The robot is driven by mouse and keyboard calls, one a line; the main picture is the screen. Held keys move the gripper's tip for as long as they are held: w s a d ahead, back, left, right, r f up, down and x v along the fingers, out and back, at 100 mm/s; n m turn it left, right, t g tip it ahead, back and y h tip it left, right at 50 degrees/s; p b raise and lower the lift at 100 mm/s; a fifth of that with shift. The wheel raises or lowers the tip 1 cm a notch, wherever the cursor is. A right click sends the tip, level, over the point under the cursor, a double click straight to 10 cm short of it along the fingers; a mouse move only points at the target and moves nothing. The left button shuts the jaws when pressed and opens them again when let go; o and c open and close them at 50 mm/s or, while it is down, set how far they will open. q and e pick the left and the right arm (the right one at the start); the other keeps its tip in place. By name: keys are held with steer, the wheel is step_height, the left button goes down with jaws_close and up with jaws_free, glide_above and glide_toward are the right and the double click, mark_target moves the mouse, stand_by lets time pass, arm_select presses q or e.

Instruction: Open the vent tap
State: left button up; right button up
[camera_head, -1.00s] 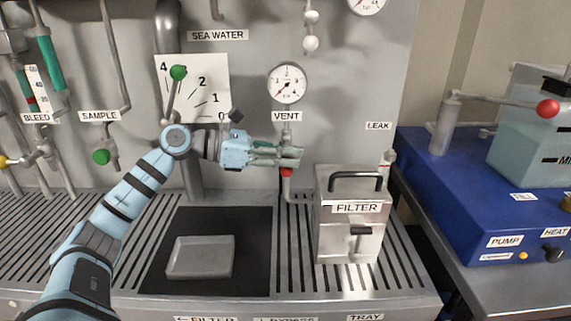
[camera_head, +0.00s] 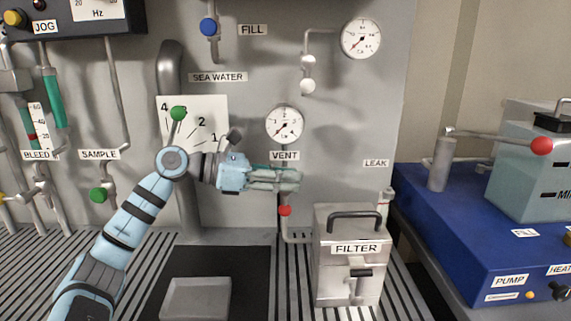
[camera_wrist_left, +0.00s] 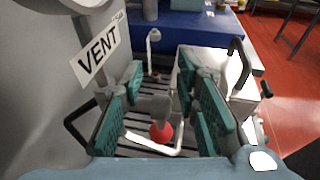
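The vent tap is on the grey panel under the VENT label (camera_head: 285,155), with a red knob (camera_head: 285,210) hanging at its lower end. My left gripper (camera_head: 290,180) is in front of the vent pipe, just above the red knob. In the left wrist view its teal-padded fingers (camera_wrist_left: 165,112) are spread apart. The red knob (camera_wrist_left: 160,131) shows between and beyond them, with a grey tap part (camera_wrist_left: 150,104) just above it. I cannot tell whether a finger touches the tap. My right gripper is not in view.
The metal FILTER box (camera_head: 348,270) stands right of the vent pipe. A gauge (camera_head: 284,124) is above the VENT label. A grey tray (camera_head: 196,299) lies on a black mat below. A blue unit (camera_head: 460,240) is at the right. The green-knobbed sea water lever (camera_head: 178,113) is near my left arm.

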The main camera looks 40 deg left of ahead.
arm_select(q)
step_height(320, 180, up, 6)
steer(key=shift+r, duration=0.15)
stand_by(0.4)
